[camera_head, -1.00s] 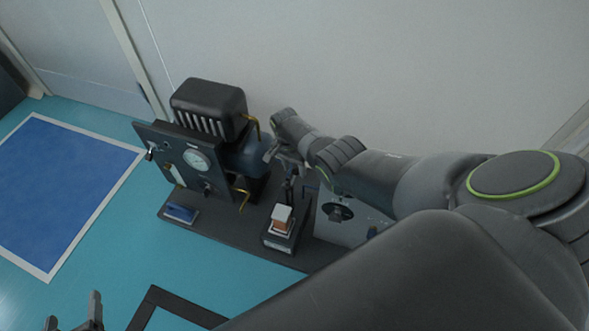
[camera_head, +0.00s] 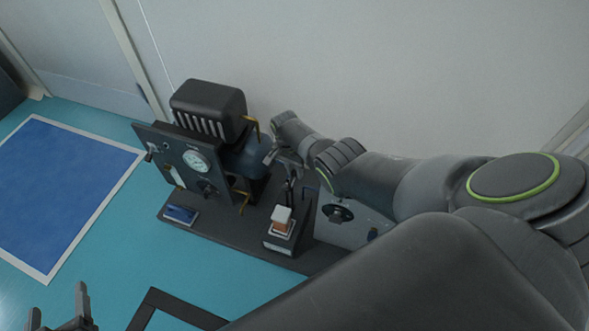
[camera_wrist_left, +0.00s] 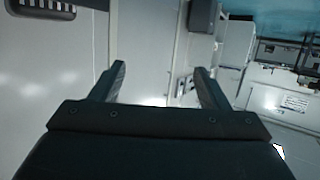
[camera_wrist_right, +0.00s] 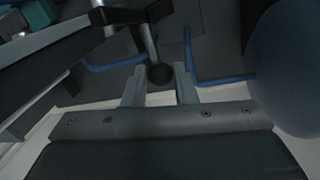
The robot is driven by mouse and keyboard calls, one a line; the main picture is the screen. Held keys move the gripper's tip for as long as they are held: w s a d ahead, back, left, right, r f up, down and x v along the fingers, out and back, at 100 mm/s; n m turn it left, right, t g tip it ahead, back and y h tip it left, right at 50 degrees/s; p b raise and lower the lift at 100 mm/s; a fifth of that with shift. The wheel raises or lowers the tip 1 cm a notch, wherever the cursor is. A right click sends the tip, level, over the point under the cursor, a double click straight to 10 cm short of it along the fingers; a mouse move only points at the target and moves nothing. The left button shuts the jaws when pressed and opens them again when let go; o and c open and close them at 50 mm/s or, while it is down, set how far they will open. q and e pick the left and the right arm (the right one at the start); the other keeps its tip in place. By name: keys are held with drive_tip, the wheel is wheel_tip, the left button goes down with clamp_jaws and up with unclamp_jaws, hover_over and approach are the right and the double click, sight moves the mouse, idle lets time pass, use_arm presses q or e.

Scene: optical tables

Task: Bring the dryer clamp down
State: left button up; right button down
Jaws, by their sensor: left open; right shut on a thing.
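The dryer clamp (camera_head: 290,182) stands dark and upright on the black base, behind a small block with a white top and orange side (camera_head: 282,219). In the right wrist view its silver rod ends in a black ball knob (camera_wrist_right: 160,75). My right gripper (camera_wrist_right: 159,78) is shut on that knob, with a finger on each side. In the head view my right gripper (camera_head: 280,158) is small and partly hidden by its wrist. My left gripper (camera_head: 58,300) is open and empty at the bottom left; its spread fingers also show in the left wrist view (camera_wrist_left: 160,78).
A dark panel with a round gauge (camera_head: 196,161) and a finned black housing (camera_head: 208,108) stand left of the clamp. A blue tank (camera_head: 250,160) and brass pipes are close to my right gripper. A wall rises behind.

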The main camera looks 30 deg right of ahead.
sight(295, 174)
drive_tip(key=shift+s+a+r+h+p, duration=0.1)
drive_tip(key=shift+r+h+p, duration=0.2)
drive_tip(key=shift+p, duration=0.45)
drive_tip(key=shift+a+r+t+p, duration=0.15)
drive_tip(key=shift+t+p, duration=0.25)
drive_tip(key=shift+p, duration=0.3)
drive_tip(key=shift+s+a+r+t+h+p, duration=0.25)
drive_tip(key=shift+t+h+p, duration=0.25)
drive_tip(key=shift+h+p, duration=0.5)
drive_tip(key=shift+s+a+r+t+p, duration=0.15)
drive_tip(key=shift+r+t+p, duration=0.15)
drive_tip(key=shift+p, duration=0.45)
drive_tip(key=shift+s+a+r+t+h+p, duration=0.15)
drive_tip(key=shift+s+a+t+h+p, duration=0.15)
drive_tip(key=shift+t+h, duration=0.4)
use_arm(q)
drive_tip(key=s+d+f+g+h, duration=0.1)
drive_tip(key=s+f+g, duration=1.1)
drive_tip(key=s+f, duration=0.2)
drive_tip(key=shift+d+f+n+h, duration=0.3)
drive_tip(key=shift+d+f, duration=0.05)
drive_tip(key=shift+f, duration=0.55)
use_arm(e)
drive_tip(key=shift+s+a+r+t+h, duration=0.1)
drive_tip(key=shift+a+r+t+h, duration=0.15)
drive_tip(key=shift+h, duration=0.35)
